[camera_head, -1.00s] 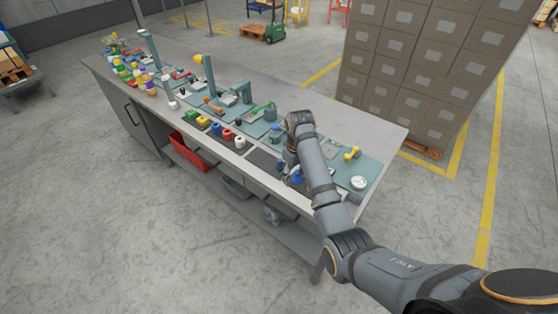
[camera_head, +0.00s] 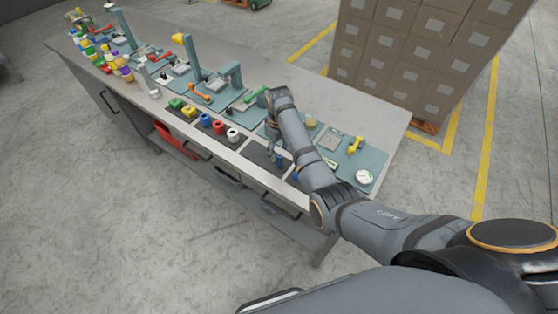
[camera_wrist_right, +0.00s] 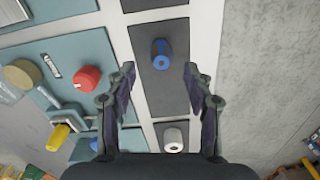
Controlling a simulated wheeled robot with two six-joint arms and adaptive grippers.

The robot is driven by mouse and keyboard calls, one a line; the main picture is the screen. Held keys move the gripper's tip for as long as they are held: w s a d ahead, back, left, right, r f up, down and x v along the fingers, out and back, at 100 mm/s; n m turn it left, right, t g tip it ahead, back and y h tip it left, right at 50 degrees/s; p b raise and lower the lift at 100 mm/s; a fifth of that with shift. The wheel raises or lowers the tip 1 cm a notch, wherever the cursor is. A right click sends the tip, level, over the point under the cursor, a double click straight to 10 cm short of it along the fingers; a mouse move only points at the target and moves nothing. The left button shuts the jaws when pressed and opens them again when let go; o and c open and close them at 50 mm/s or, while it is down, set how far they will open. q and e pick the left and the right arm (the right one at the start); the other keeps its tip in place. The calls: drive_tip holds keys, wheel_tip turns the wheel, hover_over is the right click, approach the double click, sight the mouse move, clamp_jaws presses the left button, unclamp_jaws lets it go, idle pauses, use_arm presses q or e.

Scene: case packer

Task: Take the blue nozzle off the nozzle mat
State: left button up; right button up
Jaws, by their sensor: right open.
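The blue nozzle (camera_wrist_right: 161,54) stands on the dark nozzle mat (camera_wrist_right: 145,92) in the right wrist view. My right gripper (camera_wrist_right: 160,70) is open and empty. Its fingers reach toward the nozzle, one to each side, and do not touch it; the nozzle appears slightly beyond the fingertips. In the head view, my right gripper (camera_head: 273,154) hangs over the dark mat (camera_head: 257,153) near the table's front edge, and my arm covers part of this area. My left gripper is not in view.
A white nozzle (camera_wrist_right: 173,138) stands close by, in line with red, blue, yellow and green ones along the front edge. Teal mats with a red part (camera_wrist_right: 87,78) and a yellow tool (camera_head: 356,144) lie around. Stacked boxes (camera_head: 400,60) stand behind the table.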

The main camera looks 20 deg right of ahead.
sight(280, 156)
drive_tip(key=f, duration=0.1)
drive_tip(key=f+p, duration=0.1)
drive_tip(key=shift+s+d+f, duration=0.15)
drive_tip(key=shift+s+f, duration=0.15)
drive_tip(key=shift+s, duration=0.05)
drive_tip(key=shift+f, duration=0.9)
drive_tip(key=c, duration=0.9)
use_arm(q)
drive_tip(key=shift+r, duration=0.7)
use_arm(e)
clamp_jaws()
